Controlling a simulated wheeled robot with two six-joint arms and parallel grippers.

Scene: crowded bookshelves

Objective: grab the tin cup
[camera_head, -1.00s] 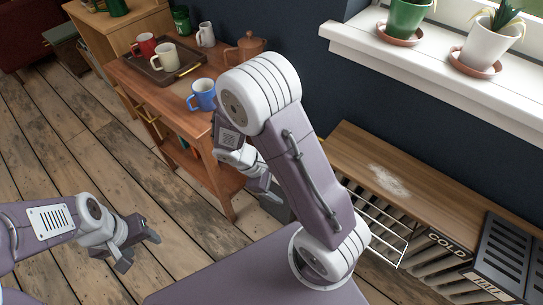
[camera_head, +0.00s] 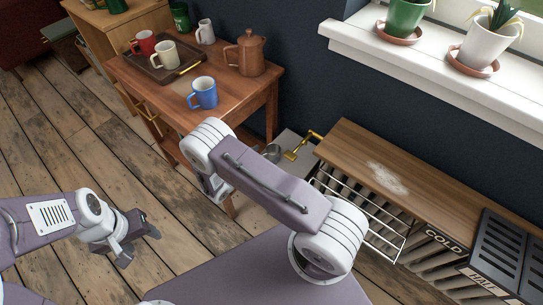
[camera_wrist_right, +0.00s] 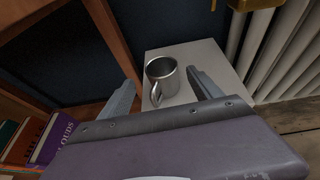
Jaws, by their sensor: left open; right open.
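The tin cup (camera_wrist_right: 161,70) is a shiny silver mug standing upright on a light grey surface (camera_wrist_right: 205,52) in the right wrist view. Its handle points toward the camera. My right gripper (camera_wrist_right: 161,79) is open, with one finger on each side of the cup in the picture; I cannot tell how much depth separates them. In the head view, part of the cup (camera_head: 272,152) shows beyond my right arm, which hides the right gripper. My left gripper (camera_head: 140,240) is open and empty over the floor at the left.
A wooden table (camera_head: 225,110) carries a blue mug (camera_head: 203,93), a brown pot (camera_head: 248,55) and a tray (camera_head: 160,73) with mugs. The cup's spot lies between this table and a radiator (camera_wrist_right: 288,55). Books (camera_wrist_right: 45,140) stand at lower left in the wrist view.

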